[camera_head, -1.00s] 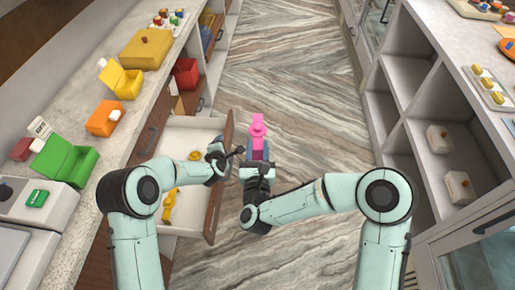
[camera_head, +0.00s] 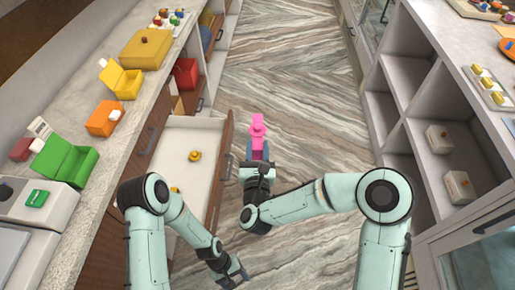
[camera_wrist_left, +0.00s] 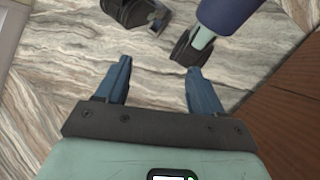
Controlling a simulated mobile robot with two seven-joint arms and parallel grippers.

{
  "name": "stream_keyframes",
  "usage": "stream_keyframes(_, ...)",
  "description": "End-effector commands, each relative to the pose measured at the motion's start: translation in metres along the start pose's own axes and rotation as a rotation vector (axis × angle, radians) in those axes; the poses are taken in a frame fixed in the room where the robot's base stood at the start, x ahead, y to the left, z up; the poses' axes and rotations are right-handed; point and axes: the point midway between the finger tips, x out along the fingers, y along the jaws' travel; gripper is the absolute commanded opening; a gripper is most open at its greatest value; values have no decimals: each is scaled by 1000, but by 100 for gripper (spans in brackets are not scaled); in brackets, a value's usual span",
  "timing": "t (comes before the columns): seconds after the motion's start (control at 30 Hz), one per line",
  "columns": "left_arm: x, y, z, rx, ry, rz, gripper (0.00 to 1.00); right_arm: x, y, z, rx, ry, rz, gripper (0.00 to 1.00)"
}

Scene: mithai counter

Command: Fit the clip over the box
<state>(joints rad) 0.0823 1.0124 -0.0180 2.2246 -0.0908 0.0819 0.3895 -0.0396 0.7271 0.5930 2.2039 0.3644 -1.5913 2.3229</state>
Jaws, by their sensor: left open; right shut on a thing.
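My right gripper (camera_head: 257,158) is shut on a pink piece (camera_head: 258,130), held over the floor just right of the open drawer. I cannot tell whether the pink piece is the clip; its lower end is hidden in the jaws. My left gripper (camera_head: 236,278) is low in the head view, open and pointing down to the right. In the left wrist view (camera_wrist_left: 158,78) its blue fingers are apart with only floor between them. On the left counter stand an open green box (camera_head: 64,160), an orange box (camera_head: 103,118), an open yellow box (camera_head: 122,80) and a larger yellow box (camera_head: 146,49).
The open drawer (camera_head: 200,131) holds a small yellow piece (camera_head: 195,156) and another yellow piece (camera_head: 174,190), partly hidden by my left arm. A red bin (camera_head: 186,73) sits in the left cabinet. Shelves (camera_head: 415,75) line the right. The floor (camera_head: 300,70) ahead is clear.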

Motion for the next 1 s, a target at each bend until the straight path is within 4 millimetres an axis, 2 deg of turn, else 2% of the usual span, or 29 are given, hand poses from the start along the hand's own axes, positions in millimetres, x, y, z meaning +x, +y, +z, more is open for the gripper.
stream_keyframes(0.1,6,-16,28,71,-79,-25,68,0,0,0,0,0,0,9)
stream_keyframes(0.5,-1,-50,16,70,199,67,68,0,0,0,0,0,0,9)
stream_keyframes(0.73,-3,-54,14,75,229,65,68,1,-3,-2,-1,1,-2,9)
stream_keyframes(0.87,-3,-54,14,75,229,65,68,8,-24,-14,-5,2,-7,9)
stream_keyframes(1.0,-3,-54,14,74,228,65,68,16,-67,-40,-10,5,-10,9)
